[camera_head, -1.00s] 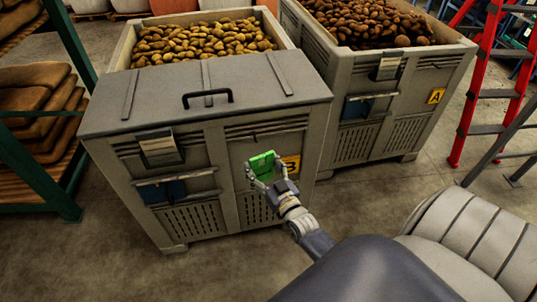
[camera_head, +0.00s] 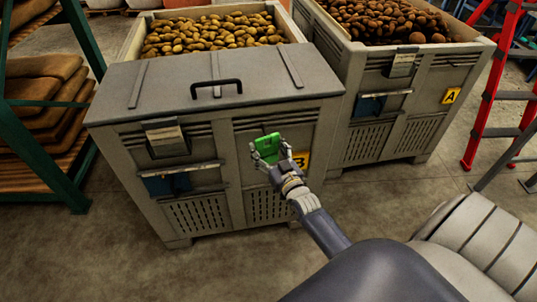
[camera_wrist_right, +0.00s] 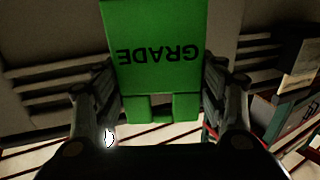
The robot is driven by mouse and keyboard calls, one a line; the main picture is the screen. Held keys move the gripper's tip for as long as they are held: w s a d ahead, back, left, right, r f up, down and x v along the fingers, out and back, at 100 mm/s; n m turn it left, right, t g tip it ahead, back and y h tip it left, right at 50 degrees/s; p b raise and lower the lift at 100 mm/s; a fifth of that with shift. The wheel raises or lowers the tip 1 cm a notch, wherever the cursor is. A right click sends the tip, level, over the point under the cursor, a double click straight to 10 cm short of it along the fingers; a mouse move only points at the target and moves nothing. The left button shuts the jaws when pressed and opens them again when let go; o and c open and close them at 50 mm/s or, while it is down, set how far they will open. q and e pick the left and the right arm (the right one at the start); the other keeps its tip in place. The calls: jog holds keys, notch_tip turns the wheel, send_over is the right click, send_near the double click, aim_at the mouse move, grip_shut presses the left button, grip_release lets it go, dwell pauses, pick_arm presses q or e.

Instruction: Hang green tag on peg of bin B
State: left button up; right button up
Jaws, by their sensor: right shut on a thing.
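The green tag (camera_head: 268,148) is in my right gripper (camera_head: 268,160), in front of the front wall of bin B (camera_head: 235,160). In the right wrist view the tag (camera_wrist_right: 155,45) shows the word GRADE upside down, with a notch or slot at its lower edge, between the two fingers of my right gripper (camera_wrist_right: 160,110). The gripper is shut on it. The yellow B label (camera_head: 301,160) is partly covered by the gripper. The peg cannot be made out; whether the tag touches it cannot be told. My left gripper is not in view.
Bin B has a grey lid with a black handle (camera_head: 216,85) and potatoes behind it. Bin A (camera_head: 410,105), with a yellow A label, stands to the right. A red ladder (camera_head: 490,100) is at the right and a green rack (camera_head: 65,110) at the left. The floor in front is clear.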

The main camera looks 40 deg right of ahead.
jog(key=shift+w+d+f+b, duration=0.25)
jog(key=shift+w+b, duration=0.25)
jog(key=shift+w, duration=0.25)
jog(key=shift+w+d+f+b, duration=0.15)
jog(key=shift+w+d+b, duration=0.2)
jog(key=shift+w+b, duration=0.3)
jog(key=shift+w+d+f+b, duration=0.2)
jog(key=shift+w+d+b, duration=0.15)
jog(key=shift+w, duration=0.45)
jog(key=o, duration=1.1)
jog(key=shift+o, duration=0.2)
jog(key=shift+s, duration=0.15)
jog(key=s+a, duration=0.2)
jog(key=s, duration=0.9)
jog(key=shift+s+f, duration=0.15)
jog(key=shift+s, duration=0.2)
jog(key=shift+f, duration=0.1)
